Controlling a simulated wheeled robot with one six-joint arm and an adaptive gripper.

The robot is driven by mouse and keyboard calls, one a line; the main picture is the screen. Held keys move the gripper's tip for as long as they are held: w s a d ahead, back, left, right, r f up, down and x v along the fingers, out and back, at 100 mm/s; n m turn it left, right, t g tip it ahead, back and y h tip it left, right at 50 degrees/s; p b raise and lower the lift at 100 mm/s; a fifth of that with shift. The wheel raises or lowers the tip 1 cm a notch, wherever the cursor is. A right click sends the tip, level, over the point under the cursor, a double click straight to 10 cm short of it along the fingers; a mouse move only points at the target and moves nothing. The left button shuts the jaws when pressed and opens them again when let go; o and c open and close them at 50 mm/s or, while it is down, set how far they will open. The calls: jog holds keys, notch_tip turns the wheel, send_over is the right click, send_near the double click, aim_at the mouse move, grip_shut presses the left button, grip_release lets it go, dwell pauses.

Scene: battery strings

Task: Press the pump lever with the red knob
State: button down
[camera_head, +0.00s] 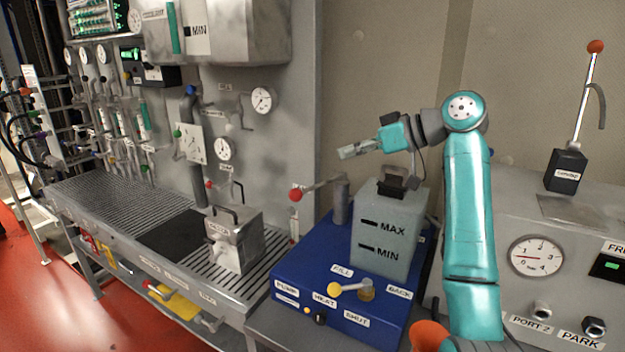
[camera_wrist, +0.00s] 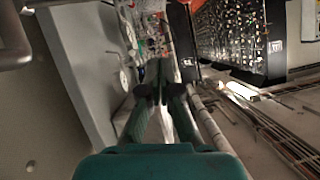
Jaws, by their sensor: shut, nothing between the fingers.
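The pump lever (camera_head: 319,185) is a thin grey arm on an upright grey post at the back of a blue unit (camera_head: 290,262). Its red knob (camera_head: 296,194) is at the left end, and the lever sits roughly level, tilting slightly down towards the knob. My gripper (camera_head: 342,153) is shut and empty, pointing left, above and to the right of the knob in the head view, apart from the lever. In the wrist view my gripper (camera_wrist: 158,78) shows with its fingers together. I cannot make out the lever or knob there.
A translucent MAX/MIN tank (camera_head: 383,262) stands on the blue unit, with a yellow-knobbed valve (camera_head: 335,289) in front. A metal canister (camera_head: 236,245) sits on the grated bench at left. A second tall lever with an orange-red knob (camera_head: 595,46) rises at far right.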

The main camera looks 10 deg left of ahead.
dwell(0.3)
jog(key=w+a+f, duration=0.1)
jog(key=a+f, duration=0.7)
jog(key=shift+a, duration=0.15)
dwell(0.3)
jog(key=shift+w, duration=0.1)
